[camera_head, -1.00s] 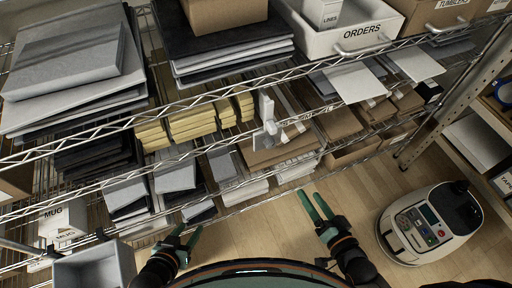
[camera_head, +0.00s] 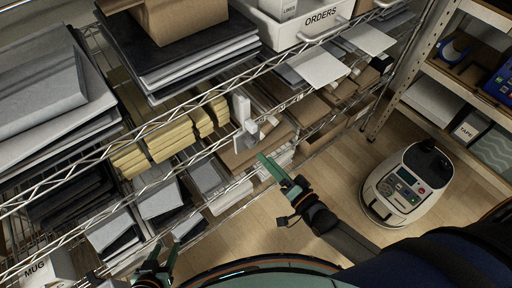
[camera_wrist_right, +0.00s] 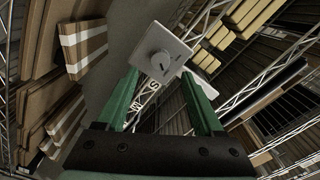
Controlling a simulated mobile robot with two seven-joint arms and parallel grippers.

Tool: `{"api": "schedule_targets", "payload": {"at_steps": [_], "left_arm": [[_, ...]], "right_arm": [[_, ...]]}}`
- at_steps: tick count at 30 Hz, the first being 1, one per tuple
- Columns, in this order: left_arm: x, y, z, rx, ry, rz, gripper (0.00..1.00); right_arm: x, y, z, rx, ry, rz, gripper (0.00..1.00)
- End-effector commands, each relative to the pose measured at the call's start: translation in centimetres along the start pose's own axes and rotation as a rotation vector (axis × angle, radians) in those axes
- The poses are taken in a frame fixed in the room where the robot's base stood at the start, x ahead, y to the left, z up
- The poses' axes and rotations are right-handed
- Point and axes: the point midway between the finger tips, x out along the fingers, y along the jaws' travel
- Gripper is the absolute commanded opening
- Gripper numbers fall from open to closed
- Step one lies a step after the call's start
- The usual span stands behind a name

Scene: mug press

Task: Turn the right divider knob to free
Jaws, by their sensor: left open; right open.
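The right divider is a pale upright plate (camera_head: 241,108) at the shelf's front edge in the head view, with its small knob (camera_head: 252,127) facing out. In the right wrist view the round pale knob (camera_wrist_right: 158,62), with a dark pointer mark, sits on the square plate (camera_wrist_right: 172,42). My right gripper (camera_head: 277,172) is open and empty just in front of and below the knob. In the right wrist view its green fingers (camera_wrist_right: 158,76) are spread, with the knob showing ahead between their tips, apparently untouched. My left gripper (camera_head: 166,257) is open and empty at the bottom edge, partly cut off.
Wire shelf rails run close around the divider. Yellow stacks (camera_head: 172,132) lie to its left and brown flat cartons (camera_head: 265,146) below it. A white ORDERS bin (camera_head: 300,22) is above.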

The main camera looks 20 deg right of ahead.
Motion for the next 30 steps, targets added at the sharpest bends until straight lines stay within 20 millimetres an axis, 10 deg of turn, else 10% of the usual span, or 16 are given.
{"api": "schedule_targets", "payload": {"at_steps": [9, 21, 30], "left_arm": [[0.1, 0.0, 0.1, 0.0, 0.0, 0.0, 0.5], [0.1, 0.0, 0.1, 0.0, 0.0, 0.0, 0.5], [0.1, 0.0, 0.1, -0.001, 0.0, 0.0, 0.5]], "right_arm": [[5.1, 0.0, 0.1, -0.001, 0.0, -0.001, 0.69], [5.9, 0.0, 0.1, -0.001, -0.001, 0.001, 0.69], [5.9, 0.0, 0.1, -0.001, -0.001, 0.001, 0.38]]}}
